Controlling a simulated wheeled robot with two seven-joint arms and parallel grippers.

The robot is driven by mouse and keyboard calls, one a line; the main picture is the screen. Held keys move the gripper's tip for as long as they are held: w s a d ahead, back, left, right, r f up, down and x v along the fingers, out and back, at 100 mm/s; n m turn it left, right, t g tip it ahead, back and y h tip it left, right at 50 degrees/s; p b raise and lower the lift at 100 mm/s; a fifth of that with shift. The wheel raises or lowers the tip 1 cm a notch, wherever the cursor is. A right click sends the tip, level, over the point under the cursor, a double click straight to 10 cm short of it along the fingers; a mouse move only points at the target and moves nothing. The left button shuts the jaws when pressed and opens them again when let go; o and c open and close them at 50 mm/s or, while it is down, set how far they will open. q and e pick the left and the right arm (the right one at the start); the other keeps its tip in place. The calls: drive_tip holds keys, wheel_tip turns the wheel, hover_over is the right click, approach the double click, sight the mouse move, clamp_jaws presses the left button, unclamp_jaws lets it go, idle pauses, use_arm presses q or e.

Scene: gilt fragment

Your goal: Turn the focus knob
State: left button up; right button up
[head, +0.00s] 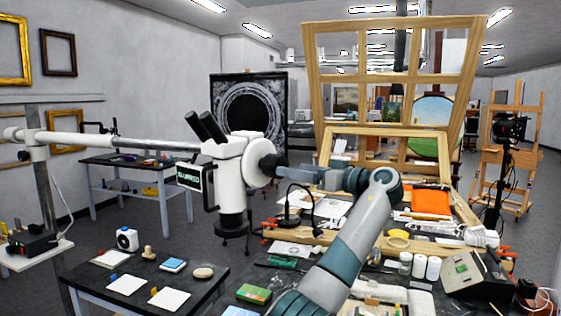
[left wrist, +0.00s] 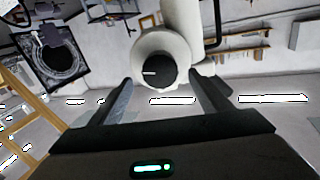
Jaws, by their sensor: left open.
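The white microscope head (head: 228,165) with two black eyepieces hangs on a long white boom. Its focus knob (left wrist: 155,73) is a round black dial with a white mark, on a white round housing (left wrist: 163,45). In the left wrist view, my left gripper (left wrist: 159,84) is open, with one finger on each side of the knob. I cannot tell whether the fingers touch it. My right gripper is not in view.
The boom (head: 110,140) runs left to a stand. A dark table (head: 135,290) with white cards and small items is below left. A cluttered workbench (head: 340,262) with a wooden frame (head: 390,130) lies below and behind my arm.

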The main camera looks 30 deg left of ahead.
sight(272, 165)
use_arm(q)
drive_tip(key=shift+w+a+p, duration=0.2)
drive_tip(key=shift+a+p, duration=0.4)
drive_tip(key=shift+a, duration=1)
drive_tip(key=shift+w+a+p, duration=0.2)
drive_tip(key=shift+a+p, duration=0.35)
drive_tip(key=shift+a, duration=1.05)
drive_tip(key=c, duration=1.1)
